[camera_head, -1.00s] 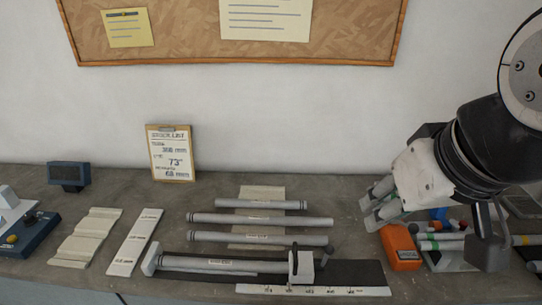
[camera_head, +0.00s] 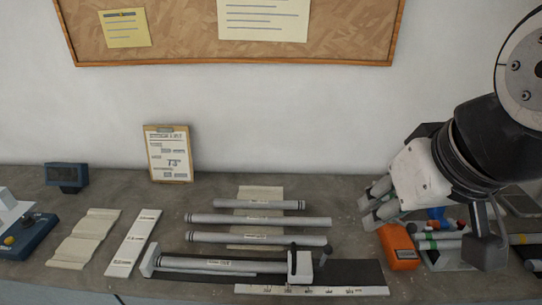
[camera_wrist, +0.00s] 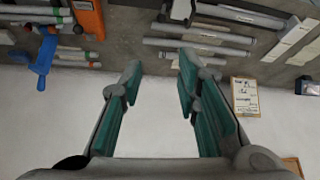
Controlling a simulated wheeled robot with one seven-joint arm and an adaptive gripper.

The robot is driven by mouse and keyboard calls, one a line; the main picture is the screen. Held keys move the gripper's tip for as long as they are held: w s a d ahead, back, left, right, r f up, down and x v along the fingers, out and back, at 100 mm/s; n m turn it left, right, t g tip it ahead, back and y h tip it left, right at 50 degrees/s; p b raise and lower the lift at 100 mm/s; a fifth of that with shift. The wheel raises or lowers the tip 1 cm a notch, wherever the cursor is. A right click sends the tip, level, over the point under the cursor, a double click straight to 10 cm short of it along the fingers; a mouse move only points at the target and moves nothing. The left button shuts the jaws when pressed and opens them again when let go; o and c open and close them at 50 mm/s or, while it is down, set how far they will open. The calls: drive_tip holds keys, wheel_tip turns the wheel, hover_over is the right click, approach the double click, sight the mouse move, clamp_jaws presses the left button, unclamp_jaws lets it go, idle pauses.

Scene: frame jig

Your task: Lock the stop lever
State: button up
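The frame jig (camera_head: 350,272) is a dark base near the front of the bench with a grey tube (camera_head: 205,264) lying along it. A white stop block (camera_head: 300,266) stands at the tube's right end. The stop lever (camera_head: 324,256) is a dark piece at the block's right side; whether it is locked cannot be told. My gripper (camera_head: 368,206) is above the bench, behind and to the right of the stop, apart from it. In the wrist view my gripper (camera_wrist: 157,78) is open and empty, with green pads facing each other. The stop block (camera_wrist: 181,12) shows at that view's top edge.
Several loose tubes (camera_head: 262,221) lie behind the jig. An orange device (camera_head: 398,248) and a holder with coloured pens (camera_head: 445,245) are right of it. A printed scale (camera_head: 312,290) runs along the jig's front. A clipboard (camera_head: 168,155) leans on the wall.

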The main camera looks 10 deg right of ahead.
idle(0.4)
drive_tip(key=n+g+y, duration=0.1)
drive_tip(key=n+g, duration=0.5)
drive_tip(key=n, duration=0.2)
hover_over(328, 246)
drive_tip(key=d, duration=0.1)
wheel_tip(328, 246, down, 15)
drive_tip(key=shift+g, duration=0.3)
drive_tip(key=f, duration=0.9)
drive_tip(key=a+f, duration=0.1)
drive_tip(key=f, duration=0.3)
drive_tip(key=shift+f, duration=0.3)
clamp_jaws()
